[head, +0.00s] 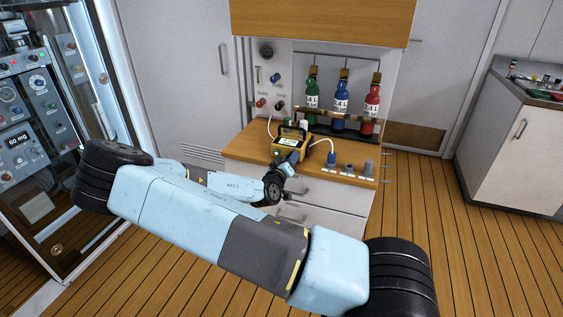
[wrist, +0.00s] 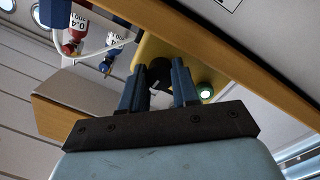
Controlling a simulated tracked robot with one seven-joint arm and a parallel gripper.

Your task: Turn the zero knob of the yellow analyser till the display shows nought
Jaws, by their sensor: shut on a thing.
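The yellow analyser (head: 304,152) stands on the wooden counter of the fill panel, with a dark carrying handle on top. Its small display (head: 287,142) is lit pale green, but its figure is too small to read. My gripper (head: 289,161) reaches the analyser's front and hides the knob in the head view. In the wrist view, my gripper (wrist: 160,66) has its two blue fingers on either side of the dark zero knob (wrist: 158,75), shut on it. The analyser's yellow face (wrist: 150,50) shows behind the fingers. A round green-lit part (wrist: 206,92) sits beside the knob.
Green (head: 312,90), blue (head: 341,97) and red (head: 372,104) bottles hang behind the analyser. A blue-capped fitting (head: 331,157) with a white hose and grey knobs (head: 368,167) sit to its right. Drawers (head: 325,193) are below the counter. Wooden floor lies open at right.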

